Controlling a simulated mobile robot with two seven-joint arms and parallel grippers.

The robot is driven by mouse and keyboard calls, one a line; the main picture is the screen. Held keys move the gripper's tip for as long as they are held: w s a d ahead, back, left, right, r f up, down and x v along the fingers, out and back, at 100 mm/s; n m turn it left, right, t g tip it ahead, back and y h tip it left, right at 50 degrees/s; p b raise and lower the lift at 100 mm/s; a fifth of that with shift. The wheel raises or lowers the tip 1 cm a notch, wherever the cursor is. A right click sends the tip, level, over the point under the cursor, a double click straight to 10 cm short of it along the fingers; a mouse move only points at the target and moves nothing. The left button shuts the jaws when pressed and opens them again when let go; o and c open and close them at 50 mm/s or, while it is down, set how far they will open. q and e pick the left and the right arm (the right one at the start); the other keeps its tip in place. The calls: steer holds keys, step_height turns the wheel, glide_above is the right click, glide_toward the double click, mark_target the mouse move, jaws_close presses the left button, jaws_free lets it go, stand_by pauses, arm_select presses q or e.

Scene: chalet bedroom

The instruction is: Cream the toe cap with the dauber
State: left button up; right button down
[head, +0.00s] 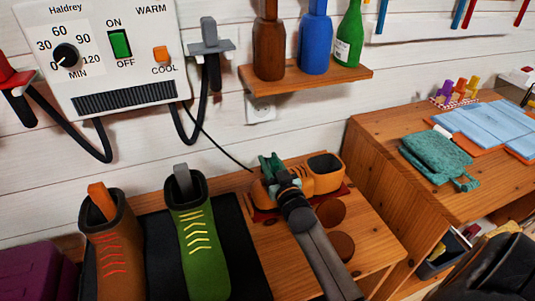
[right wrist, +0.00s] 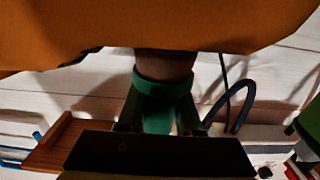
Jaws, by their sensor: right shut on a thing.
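An orange shoe (head: 322,180) lies on a dark red mat on the wooden bench, its dark opening to the right and its toe end to the left. My right gripper (head: 274,172) is over the toe end; its arm reaches up from the lower right and hides part of the shoe. In the right wrist view the gripper (right wrist: 160,118) is shut on a green-collared piece with a brownish end, taken to be the dauber (right wrist: 165,67). This end meets or nearly meets the orange surface (right wrist: 70,35) filling the top; contact cannot be told. My left gripper is out of view.
A brown boot (head: 110,250) and a green boot (head: 198,250) stand on a black mat to the left. Two brown discs (head: 331,212) lie by my arm. Bottles stand on a wall shelf (head: 310,82) above. A wooden cabinet (head: 375,140) rises at the right.

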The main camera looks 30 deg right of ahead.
mark_target(275, 170)
steer(key=shift+p+v, duration=0.9)
steer(key=shift+v, duration=0.95)
steer(key=b+x, duration=0.1)
steer(key=x, duration=0.5)
steer(key=shift+w, duration=0.4)
steer(key=shift+d+r, duration=0.1)
